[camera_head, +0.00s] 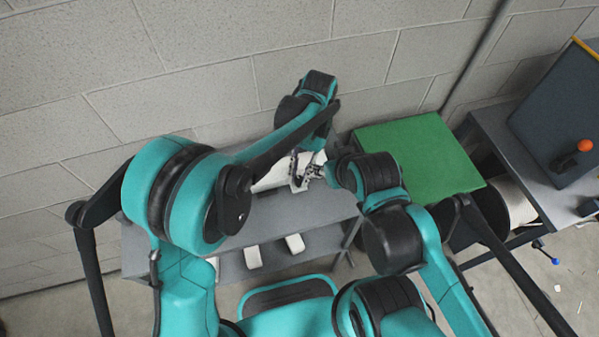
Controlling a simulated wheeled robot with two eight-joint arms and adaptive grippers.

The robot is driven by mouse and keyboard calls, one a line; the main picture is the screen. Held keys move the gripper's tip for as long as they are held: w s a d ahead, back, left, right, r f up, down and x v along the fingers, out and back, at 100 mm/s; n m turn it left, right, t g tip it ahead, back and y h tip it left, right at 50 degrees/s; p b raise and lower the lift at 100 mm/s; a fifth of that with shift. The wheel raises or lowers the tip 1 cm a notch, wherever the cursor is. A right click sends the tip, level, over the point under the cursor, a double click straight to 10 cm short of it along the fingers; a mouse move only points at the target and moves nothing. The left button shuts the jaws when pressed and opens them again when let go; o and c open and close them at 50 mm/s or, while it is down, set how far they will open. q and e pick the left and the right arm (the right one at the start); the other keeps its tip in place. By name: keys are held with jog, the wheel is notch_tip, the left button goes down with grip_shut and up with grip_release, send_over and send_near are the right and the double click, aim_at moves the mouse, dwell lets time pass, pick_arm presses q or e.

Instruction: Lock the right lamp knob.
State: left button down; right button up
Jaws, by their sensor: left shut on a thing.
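My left gripper (299,176) is over the grey bench, beside a white object (272,177). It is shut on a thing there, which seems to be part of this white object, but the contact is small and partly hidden. My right gripper (325,170) comes in from the right, close to the left one. Its fingers are too small and crowded to tell whether they are open. I cannot make out a lamp or its right knob clearly. My arms hide part of the bench top.
The grey bench (285,215) stands against a block wall. White pieces (295,243) show along its front. A green-topped box (418,155) stands right of it. Farther right, a dark panel (553,120) carries an orange ball (585,145). A blue knob (555,261) sits lower down.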

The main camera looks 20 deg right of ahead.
pick_arm(q)
jog(key=shift+m, duration=0.3)
jog(key=c, duration=1.6)
grip_release()
jog(key=shift+c, duration=0.2)
jog(key=v, duration=1.2)
jog(key=shift+d, duration=0.15)
jog(key=shift+s, duration=0.1)
